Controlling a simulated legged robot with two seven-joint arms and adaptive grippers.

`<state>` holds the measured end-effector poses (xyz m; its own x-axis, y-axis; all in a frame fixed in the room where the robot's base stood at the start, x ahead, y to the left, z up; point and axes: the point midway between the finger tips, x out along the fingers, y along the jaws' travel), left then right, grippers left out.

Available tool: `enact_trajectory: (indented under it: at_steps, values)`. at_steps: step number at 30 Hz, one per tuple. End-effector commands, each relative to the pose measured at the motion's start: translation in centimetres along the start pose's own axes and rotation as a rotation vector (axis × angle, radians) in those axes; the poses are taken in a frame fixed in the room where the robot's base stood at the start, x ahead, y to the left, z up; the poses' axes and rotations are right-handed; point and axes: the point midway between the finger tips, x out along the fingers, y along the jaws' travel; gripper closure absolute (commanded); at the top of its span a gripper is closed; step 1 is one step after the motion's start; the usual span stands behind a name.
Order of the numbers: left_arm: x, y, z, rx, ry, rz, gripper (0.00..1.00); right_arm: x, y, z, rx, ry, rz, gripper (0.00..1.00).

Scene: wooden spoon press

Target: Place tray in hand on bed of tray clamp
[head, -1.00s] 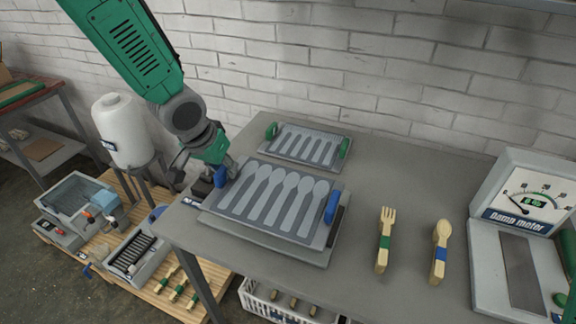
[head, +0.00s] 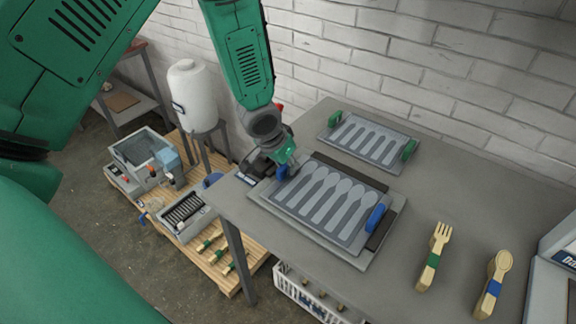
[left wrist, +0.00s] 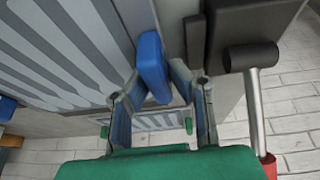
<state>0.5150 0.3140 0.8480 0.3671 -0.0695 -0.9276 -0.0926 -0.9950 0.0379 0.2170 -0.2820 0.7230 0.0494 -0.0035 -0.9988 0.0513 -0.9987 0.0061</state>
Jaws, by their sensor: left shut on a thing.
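The tray (head: 318,204) is grey with several spoon-shaped hollows and a blue handle at each end. My left gripper (head: 284,160) is shut on its left blue handle (head: 283,174); the right handle (head: 376,217) is free. The tray lies level over the grey bed of the tray clamp (head: 341,255), between dark bars at the back and right. I cannot tell if it rests fully on the bed. In the left wrist view the fingers (left wrist: 158,88) straddle the blue handle (left wrist: 152,65). My right gripper is not in view.
A second tray with green handles (head: 371,140) lies behind, near the wall. A wooden fork (head: 434,257) and spoon (head: 492,284) lie to the right. The table's front edge is near the bed.

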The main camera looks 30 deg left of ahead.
Motion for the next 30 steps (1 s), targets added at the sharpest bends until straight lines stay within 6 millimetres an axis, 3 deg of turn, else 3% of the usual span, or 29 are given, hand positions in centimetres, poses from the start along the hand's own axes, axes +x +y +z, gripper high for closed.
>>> enact_trajectory:
  at_steps: [8, 9, 10, 11, 30]
  values:
    - [0.07, -0.06, -0.04, -0.003, 0.004, 0.003, 1.0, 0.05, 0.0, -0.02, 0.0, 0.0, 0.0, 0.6]
    - [0.11, -0.08, 0.01, -0.003, 0.003, 0.002, 0.77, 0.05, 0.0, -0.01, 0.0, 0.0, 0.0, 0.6]
    - [0.09, -0.08, -0.01, -0.003, 0.003, 0.002, 0.66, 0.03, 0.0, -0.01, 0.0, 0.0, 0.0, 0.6]
    - [0.08, -0.09, -0.01, -0.003, 0.003, 0.002, 0.63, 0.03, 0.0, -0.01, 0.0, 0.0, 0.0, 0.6]
    - [-0.64, -0.12, -0.16, -0.004, 0.004, 0.002, 0.63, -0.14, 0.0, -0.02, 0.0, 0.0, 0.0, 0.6]
